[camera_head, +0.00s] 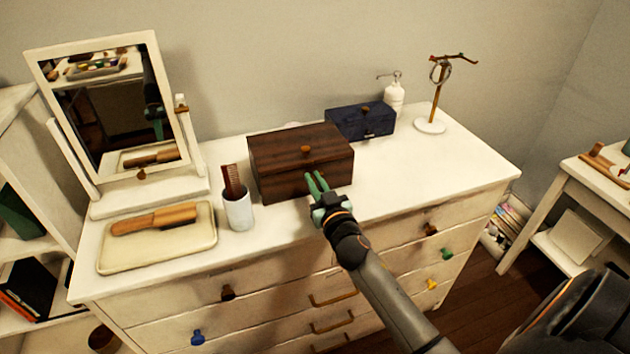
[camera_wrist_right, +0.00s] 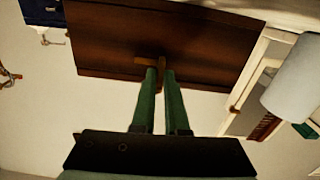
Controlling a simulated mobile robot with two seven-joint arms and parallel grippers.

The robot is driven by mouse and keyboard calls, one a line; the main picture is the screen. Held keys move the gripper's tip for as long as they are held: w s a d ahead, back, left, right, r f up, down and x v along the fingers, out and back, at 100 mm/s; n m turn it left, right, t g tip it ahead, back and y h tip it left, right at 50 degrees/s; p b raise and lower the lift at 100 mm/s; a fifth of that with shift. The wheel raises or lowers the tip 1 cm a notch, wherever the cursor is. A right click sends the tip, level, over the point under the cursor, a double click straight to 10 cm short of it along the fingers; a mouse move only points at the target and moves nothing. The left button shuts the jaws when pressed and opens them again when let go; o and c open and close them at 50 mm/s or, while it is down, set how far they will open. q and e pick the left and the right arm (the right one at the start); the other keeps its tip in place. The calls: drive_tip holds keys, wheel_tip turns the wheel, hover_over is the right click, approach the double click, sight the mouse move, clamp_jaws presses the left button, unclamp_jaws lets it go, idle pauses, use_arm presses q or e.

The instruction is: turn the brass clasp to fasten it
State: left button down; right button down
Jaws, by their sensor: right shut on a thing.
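A dark brown wooden box (camera_head: 290,160) with a round knob on its lid sits closed on the white dresser top; its front also fills the upper part of the right wrist view (camera_wrist_right: 105,40). The brass clasp (camera_wrist_right: 143,61) is a small bar on the box front, lying across the picture in the wrist view. My right gripper (camera_head: 317,181) reaches the box front, and its green fingers (camera_wrist_right: 160,72) are shut on the clasp. In the head view the fingers hide the clasp. My left gripper is not in view.
A white cup (camera_head: 239,213) with a comb stands left of the box. A tray (camera_head: 200,238) with a brush lies farther left, before a tilting mirror (camera_head: 110,110). A dark blue box (camera_head: 350,123), a white bottle (camera_head: 394,98) and a jewellery stand (camera_head: 431,126) are behind right. The dresser's right side is clear.

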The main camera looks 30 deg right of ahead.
drive_tip(key=shift+f+n, duration=0.2)
drive_tip(key=shift+n, duration=0.1)
drive_tip(key=n, duration=0.3)
drive_tip(key=shift+a+f+n, duration=0.15)
drive_tip(key=shift+a+n, duration=0.05)
drive_tip(key=shift+n, duration=0.2)
drive_tip(key=n, duration=0.4)
drive_tip(key=shift+a+f+n, duration=0.15)
drive_tip(key=shift+f+n, duration=0.05)
drive_tip(key=shift+n, duration=0.1)
drive_tip(key=n, duration=0.4)
drive_tip(key=shift+f, duration=0.2)
drive_tip(key=shift+f+n, duration=0.1)
drive_tip(key=shift+n, duration=2)
drive_tip(key=c, duration=1)
unclamp_jaws()
drive_tip(key=shift+w+r, duration=0.1)
drive_tip(key=shift+r, duration=0.1)
